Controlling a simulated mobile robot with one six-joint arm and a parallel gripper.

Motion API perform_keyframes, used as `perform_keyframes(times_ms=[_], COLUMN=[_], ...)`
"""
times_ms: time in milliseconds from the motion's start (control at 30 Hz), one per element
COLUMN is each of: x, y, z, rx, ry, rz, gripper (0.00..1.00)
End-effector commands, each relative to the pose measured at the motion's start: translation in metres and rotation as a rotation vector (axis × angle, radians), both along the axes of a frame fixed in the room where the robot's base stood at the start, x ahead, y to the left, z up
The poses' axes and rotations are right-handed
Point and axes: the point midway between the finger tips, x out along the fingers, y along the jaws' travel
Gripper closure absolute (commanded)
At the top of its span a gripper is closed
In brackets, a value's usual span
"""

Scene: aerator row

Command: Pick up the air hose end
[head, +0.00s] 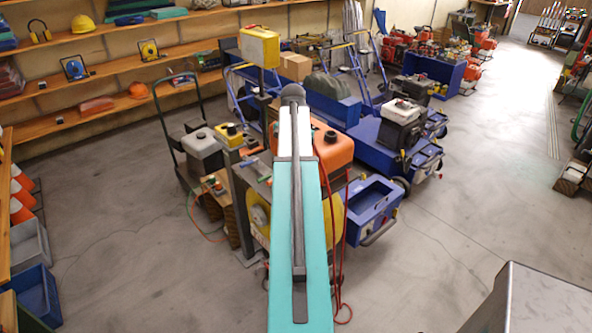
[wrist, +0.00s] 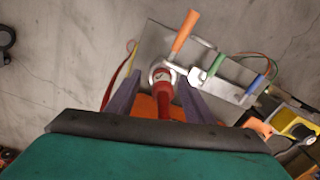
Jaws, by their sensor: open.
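The air hose end (wrist: 164,88) shows in the wrist view as a red piece with a pale metal ring at its far end. It lies between the two grey-purple fingers of my gripper (wrist: 158,78). The fingers are apart, with a gap visible on both sides of the red piece. I cannot tell how deep it sits between them. In the head view my own arm hides the gripper and the hose end. Red hose (head: 345,240) hangs in loops just right of my arm there.
A metal plate beside the hose end carries an orange handle (wrist: 185,32), a green handle (wrist: 215,66) and a blue handle (wrist: 255,85). An orange tank (head: 333,143), a yellow-topped post (head: 258,47) and a blue cart (head: 368,207) crowd my arm.

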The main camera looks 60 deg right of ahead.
Motion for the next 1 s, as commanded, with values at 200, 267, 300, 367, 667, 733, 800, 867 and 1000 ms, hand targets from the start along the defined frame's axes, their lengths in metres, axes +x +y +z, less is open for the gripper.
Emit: perform_keyframes(times_ms=[200, 267, 300, 367, 667, 733, 800, 867, 1000], x=[-0.0002, -0.0002, -0.0003, -0.0003, -0.0004, -0.0004, -0.0004, -0.0005, -0.0008], y=[-0.0001, -0.0002, -0.0002, -0.0003, -0.0004, -0.0004, -0.0004, -0.0004, -0.0004], z=[-0.0053, -0.0050, -0.0050, -0.0049, -0.0049, -0.0049, -0.0049, -0.0049, -0.0049], rx=[0.000, 0.000, 0.000, 0.000, 0.000, 0.000, 0.000, 0.000, 0.000], ry=[0.000, 0.000, 0.000, 0.000, 0.000, 0.000, 0.000, 0.000, 0.000], rz=[0.000, 0.000, 0.000, 0.000, -0.001, -0.001, -0.001, -0.001, -0.001], gripper=[0.53, 0.53, 0.53, 0.53, 0.53, 0.61, 0.73, 0.83, 0.98])
